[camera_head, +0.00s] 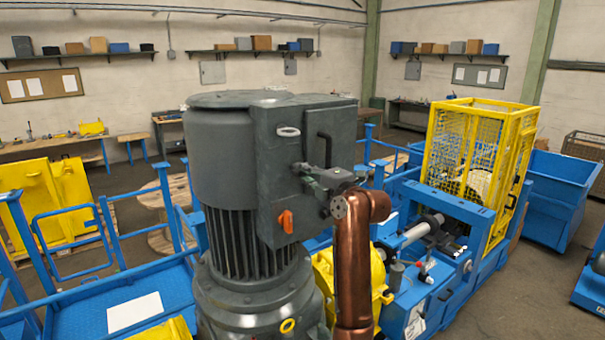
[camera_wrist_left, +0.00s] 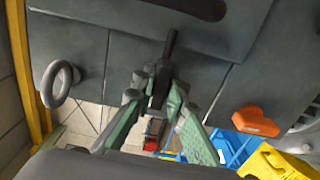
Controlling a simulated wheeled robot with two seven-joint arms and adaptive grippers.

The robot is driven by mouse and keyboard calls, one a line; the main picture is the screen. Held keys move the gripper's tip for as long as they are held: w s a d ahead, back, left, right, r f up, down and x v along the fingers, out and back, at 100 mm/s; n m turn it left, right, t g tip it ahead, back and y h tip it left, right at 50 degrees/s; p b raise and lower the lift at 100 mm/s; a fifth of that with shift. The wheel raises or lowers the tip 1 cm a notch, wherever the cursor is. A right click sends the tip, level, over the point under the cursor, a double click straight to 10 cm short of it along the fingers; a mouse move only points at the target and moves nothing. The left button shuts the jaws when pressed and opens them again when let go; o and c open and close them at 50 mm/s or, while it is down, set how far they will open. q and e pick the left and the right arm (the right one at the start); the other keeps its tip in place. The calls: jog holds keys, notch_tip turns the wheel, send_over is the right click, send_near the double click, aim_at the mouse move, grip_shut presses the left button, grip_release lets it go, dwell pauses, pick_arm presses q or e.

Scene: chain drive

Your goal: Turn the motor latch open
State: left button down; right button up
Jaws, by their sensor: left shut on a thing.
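The large grey motor (camera_head: 235,160) stands upright in front of me, with a grey box (camera_head: 285,165) on its side. In the left wrist view the green fingers of the left gripper (camera_wrist_left: 157,88) are closed around the lever. An orange knob (camera_head: 286,221) sits lower on the box, apart from the gripper. The lever's gripped end is partly hidden by the fingers. My right gripper is not in view.
A grey ring (camera_head: 288,132) sticks out of the box near the lever; it also shows in the left wrist view (camera_wrist_left: 60,84). Blue railings (camera_head: 75,240) stand left of the motor. A yellow mesh cage (camera_head: 480,155) and blue machine frame (camera_head: 450,270) stand to the right.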

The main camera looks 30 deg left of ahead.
pick_arm(q)
jog(key=shift+f, duration=0.1)
jog(key=shift+n+b, duration=0.35)
jog(key=shift+n, duration=0.15)
jog(key=shift+n+b, duration=0.65)
jog(key=shift+n, duration=0.55)
jog(key=n+b, duration=0.2)
jog(key=n, duration=0.3)
jog(key=shift+b, duration=0.3)
jog(key=n+b, duration=0.1)
jog(key=n, duration=0.4)
jog(key=shift+f+b, duration=0.1)
jog(key=shift+b, duration=0.3)
jog(key=n+b, duration=0.1)
jog(key=n, duration=0.2)
jog(key=shift+n, duration=0.7)
